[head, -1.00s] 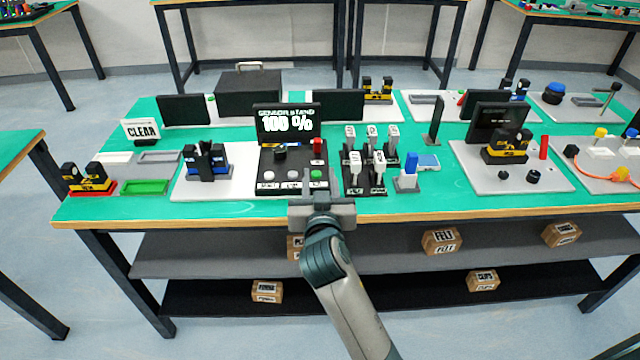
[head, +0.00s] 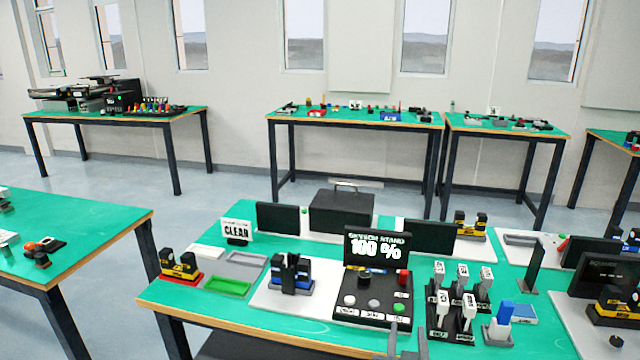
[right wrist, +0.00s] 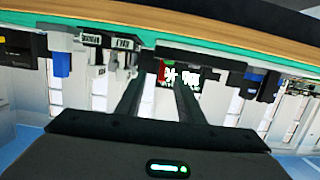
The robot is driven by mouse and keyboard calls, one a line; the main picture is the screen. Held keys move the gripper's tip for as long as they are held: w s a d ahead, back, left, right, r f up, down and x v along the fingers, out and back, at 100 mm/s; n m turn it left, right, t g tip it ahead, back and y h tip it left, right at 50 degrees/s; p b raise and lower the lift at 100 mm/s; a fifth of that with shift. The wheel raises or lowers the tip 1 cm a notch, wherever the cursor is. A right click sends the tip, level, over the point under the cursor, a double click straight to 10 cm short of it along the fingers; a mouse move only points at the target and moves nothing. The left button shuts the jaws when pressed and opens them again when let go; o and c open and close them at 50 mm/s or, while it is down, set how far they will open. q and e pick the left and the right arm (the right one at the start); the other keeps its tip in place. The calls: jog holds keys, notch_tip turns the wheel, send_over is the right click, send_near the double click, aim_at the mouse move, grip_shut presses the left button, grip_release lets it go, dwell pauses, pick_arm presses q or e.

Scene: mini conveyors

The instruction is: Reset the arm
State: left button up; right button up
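The task names only the arm. My right gripper (head: 407,335) shows at the bottom edge of the head view, in front of the right part of the sensor stand's button panel (head: 349,312). Its two fingers are apart. In the right wrist view the fingers (right wrist: 158,88) also stand apart with nothing held between them; that view appears upside down, with the bench edge (right wrist: 200,32) across its top. The rest of my right arm is below the head view. My left gripper is in neither view.
The green bench (head: 235,318) carries a screen reading 100 % (head: 377,249), a CLEAR sign (head: 237,231), a rack of labelled white pieces (head: 456,318), a blue-topped block (head: 503,315) and a black case (head: 341,211). Other benches stand behind and at left, with open floor between.

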jog(key=s+d+f+n+g+y, duration=0.25)
jog(key=s+f+g, duration=0.35)
jog(key=s+f, duration=1)
jog(key=s+f+n+g+y, duration=0.1)
jog(key=s+f+g, duration=0.2)
jog(key=s, duration=0.6)
jog(key=s+f+n+g+y, duration=0.1)
jog(key=s+f+n+g, duration=0.15)
jog(key=s, duration=0.75)
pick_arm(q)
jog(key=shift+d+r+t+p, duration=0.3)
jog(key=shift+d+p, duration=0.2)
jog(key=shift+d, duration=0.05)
pick_arm(e)
jog(key=w+a+f+t, duration=0.1)
jog(key=f, duration=1.6)
jog(key=a+f+t, duration=0.1)
jog(key=a+f, duration=0.1)
jog(key=f, duration=1.4)
jog(key=shift+w+a+f+m+y, duration=0.2)
jog(key=shift+w+f+m+y, duration=0.15)
jog(key=shift+f+m+y, duration=0.1)
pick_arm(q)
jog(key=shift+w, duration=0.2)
